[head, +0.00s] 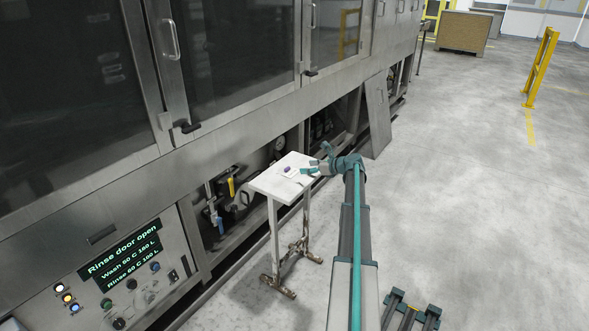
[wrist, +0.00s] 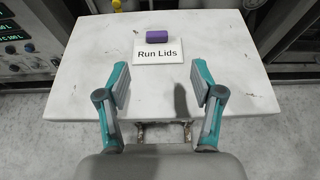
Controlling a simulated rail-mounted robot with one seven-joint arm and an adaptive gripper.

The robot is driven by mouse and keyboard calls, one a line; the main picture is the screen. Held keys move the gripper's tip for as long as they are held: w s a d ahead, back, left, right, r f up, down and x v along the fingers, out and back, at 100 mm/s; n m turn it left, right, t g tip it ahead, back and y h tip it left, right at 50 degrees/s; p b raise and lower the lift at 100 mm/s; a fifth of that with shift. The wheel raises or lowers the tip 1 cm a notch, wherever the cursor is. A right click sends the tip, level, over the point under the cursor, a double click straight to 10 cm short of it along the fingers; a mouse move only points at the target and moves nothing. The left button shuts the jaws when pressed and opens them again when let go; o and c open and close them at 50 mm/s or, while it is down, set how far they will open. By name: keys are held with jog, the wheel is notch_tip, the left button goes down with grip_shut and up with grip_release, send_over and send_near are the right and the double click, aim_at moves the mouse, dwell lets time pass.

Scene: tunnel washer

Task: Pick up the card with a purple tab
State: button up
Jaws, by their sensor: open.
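The card (wrist: 159,51) is white, reads "Run Lids" and has a purple tab (wrist: 157,36) at its far edge. It lies on a small white table (wrist: 85,69). In the head view the card (head: 291,172) and its purple tab look very small on the table top (head: 265,184). My gripper (wrist: 160,82) is open and empty, with its teal fingers apart on the near side of the card. In the head view my gripper (head: 314,168) is at the right side of the table. The fingertips do not touch the card.
A steel washer with glass doors (head: 240,60) stands along the left, behind the table. Its lit panel (head: 120,255) reads "Rinse door open". A loose steel panel (head: 378,113) leans against the washer. The floor to the right is open, with a yellow barrier (head: 541,68) far off.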

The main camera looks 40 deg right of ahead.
aim_at(289, 168)
jog(key=x, duration=0.5)
jog(key=p+x, duration=0.1)
jog(key=x, duration=0.4)
jog(key=shift+w+a+f, duration=0.1)
jog(key=shift+w+a, duration=0.05)
jog(key=shift+a, duration=0.15)
jog(key=c, duration=1)
jog(key=shift+c, duration=0.2)
jog(key=shift+r, duration=0.3)
notch_tip(289, 168, up, 2)
jog(key=shift+r, duration=0.1)
jog(key=s+a+r+b, duration=0.1)
jog(key=s+a+r, duration=0.8)
jog(key=s+r, duration=0.1)
jog(key=shift+s+r, duration=0.15)
jog(key=shift+s, duration=0.25)
